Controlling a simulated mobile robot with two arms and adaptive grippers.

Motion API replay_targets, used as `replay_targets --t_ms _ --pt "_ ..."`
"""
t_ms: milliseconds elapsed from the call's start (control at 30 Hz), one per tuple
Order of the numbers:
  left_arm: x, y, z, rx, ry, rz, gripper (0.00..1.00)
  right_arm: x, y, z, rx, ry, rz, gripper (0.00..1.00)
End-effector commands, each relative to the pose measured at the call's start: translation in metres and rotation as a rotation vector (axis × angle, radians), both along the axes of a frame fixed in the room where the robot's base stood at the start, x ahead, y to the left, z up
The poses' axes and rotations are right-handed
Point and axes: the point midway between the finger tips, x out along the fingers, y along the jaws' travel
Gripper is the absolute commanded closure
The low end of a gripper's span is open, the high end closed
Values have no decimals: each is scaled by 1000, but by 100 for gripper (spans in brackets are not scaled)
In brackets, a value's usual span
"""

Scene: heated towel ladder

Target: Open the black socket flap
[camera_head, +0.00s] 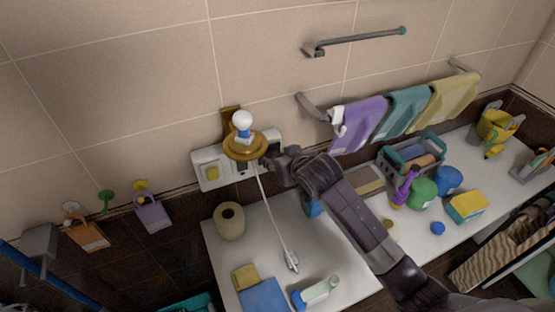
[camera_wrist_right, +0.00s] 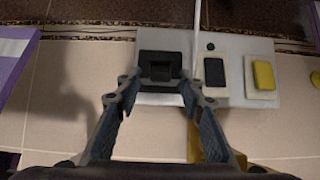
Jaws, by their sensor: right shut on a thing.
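The black socket flap (camera_wrist_right: 160,64) shows in the wrist view at the left end of a pale wall panel (camera_wrist_right: 232,92). A dark recess shows in its middle; I cannot tell how far the flap is tilted. My right gripper (camera_wrist_right: 160,84) has one finger at each side of the flap's lower part and is shut on it. My left gripper is not in view.
A brass wall lamp (camera_head: 245,147) projects over the panel. A white cord (camera_head: 270,200) hangs past the panel to the counter, ending in a white piece. A dark switch (camera_wrist_right: 214,72) and yellow switch (camera_wrist_right: 263,75) adjoin the flap. A paper roll (camera_head: 229,221) stands below.

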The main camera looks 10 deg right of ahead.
Motion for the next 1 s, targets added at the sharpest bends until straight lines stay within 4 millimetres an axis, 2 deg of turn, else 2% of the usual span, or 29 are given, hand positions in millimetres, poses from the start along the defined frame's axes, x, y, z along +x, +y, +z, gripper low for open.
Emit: replay_targets --t_ms 1000 --pt "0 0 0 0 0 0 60 2 0 6 -14 71 0 88"
